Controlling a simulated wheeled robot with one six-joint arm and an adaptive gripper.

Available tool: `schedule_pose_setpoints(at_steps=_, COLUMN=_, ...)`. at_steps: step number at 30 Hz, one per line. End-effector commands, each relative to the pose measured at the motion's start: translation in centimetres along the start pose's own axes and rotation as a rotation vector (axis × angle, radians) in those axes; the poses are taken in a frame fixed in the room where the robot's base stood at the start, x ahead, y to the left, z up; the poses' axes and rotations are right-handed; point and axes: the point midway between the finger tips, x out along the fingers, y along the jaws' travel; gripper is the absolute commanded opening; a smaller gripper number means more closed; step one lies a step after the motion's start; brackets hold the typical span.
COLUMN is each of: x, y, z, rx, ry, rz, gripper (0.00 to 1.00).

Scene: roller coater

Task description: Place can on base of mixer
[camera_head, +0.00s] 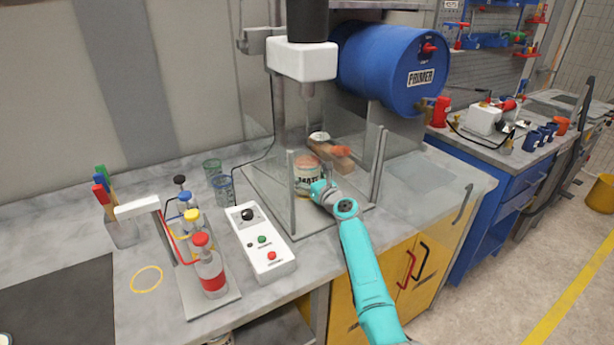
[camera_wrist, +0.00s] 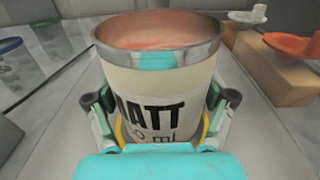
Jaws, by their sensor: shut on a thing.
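The can (camera_head: 306,176) has a cream label with dark lettering, a metal rim and an open top with reddish contents. In the wrist view the can (camera_wrist: 155,85) fills the middle, upright, with a finger of my gripper (camera_wrist: 160,112) on each side, shut on it. In the head view my gripper (camera_head: 318,188) is at the can's front right. The can is over the grey base of the mixer (camera_head: 257,189), between clear side panels and below the white mixer head (camera_head: 302,62). I cannot tell whether its bottom touches the base.
A wooden block (camera_head: 338,160) with mixing discs stands behind the can, on the right in the wrist view (camera_wrist: 270,72). A control box (camera_head: 259,243), glass cups (camera_head: 218,180) and a bottle rack (camera_head: 203,262) stand left. A blue primer drum (camera_head: 392,66) is behind right.

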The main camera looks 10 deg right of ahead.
Motion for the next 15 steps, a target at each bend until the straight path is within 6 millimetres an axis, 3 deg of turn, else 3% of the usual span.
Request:
schedule_pose_setpoints(at_steps=1, x=0.0, y=0.0, z=-0.15, rx=0.0, ry=0.001, rz=0.0, gripper=0.85)
schedule_pose_setpoints(at_steps=3, x=-0.01, y=0.0, z=-0.12, rx=0.0, ry=0.001, rz=0.0, gripper=1.0)
schedule_pose_setpoints(at_steps=15, x=0.0, y=0.01, z=0.17, rx=-0.001, ry=-0.001, rz=0.0, gripper=1.0)
